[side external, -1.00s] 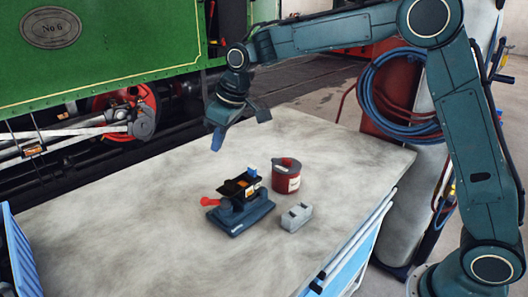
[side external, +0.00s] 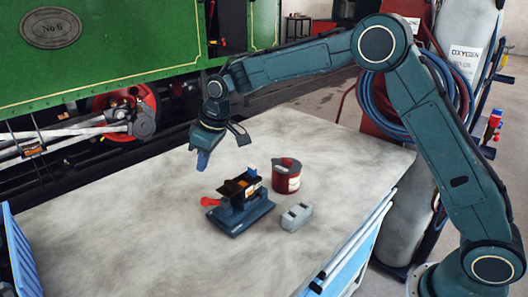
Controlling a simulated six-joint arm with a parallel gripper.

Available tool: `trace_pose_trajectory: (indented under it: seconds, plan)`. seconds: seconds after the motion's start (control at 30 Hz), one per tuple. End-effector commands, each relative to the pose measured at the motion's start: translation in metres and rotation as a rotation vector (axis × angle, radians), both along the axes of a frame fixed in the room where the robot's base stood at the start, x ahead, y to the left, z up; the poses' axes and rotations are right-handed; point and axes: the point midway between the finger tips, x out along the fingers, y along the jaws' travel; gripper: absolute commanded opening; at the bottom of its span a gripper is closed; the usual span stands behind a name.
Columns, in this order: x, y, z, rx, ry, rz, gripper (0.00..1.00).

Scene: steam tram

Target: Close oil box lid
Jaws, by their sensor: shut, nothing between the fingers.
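The oil box (side external: 240,192) is a small black box with orange on top. It sits on a dark blue-grey vise-like base (side external: 238,217) with a red handle (side external: 209,201) at its left. A small blue and white piece (side external: 252,171) stands up at the box's far edge. I cannot tell which part is the lid or how far it is open. My gripper (side external: 202,160) is shut and empty, pointing down with blue fingertips. It is above the table, up and to the left of the oil box, apart from it.
A red can (side external: 286,178) stands just right of the oil box. A small grey block (side external: 296,217) lies in front of the can. The pale table (side external: 120,230) is clear to the left and behind. A green tram (side external: 110,45) stands beyond the table.

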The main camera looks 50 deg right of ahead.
Motion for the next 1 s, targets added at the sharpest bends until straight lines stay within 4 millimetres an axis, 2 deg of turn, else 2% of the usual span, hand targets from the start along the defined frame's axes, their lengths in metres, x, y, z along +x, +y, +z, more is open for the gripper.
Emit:
trace_pose_trajectory:
  seconds: [0.2,0.5,1.0]
  plan:
    - [0.009,0.006,-0.032,-0.001,0.003,0.000,0.00]
    - [0.019,0.011,-0.065,-0.001,0.001,0.001,0.00]
    - [-0.012,-0.007,-0.062,0.001,0.001,-0.001,0.00]
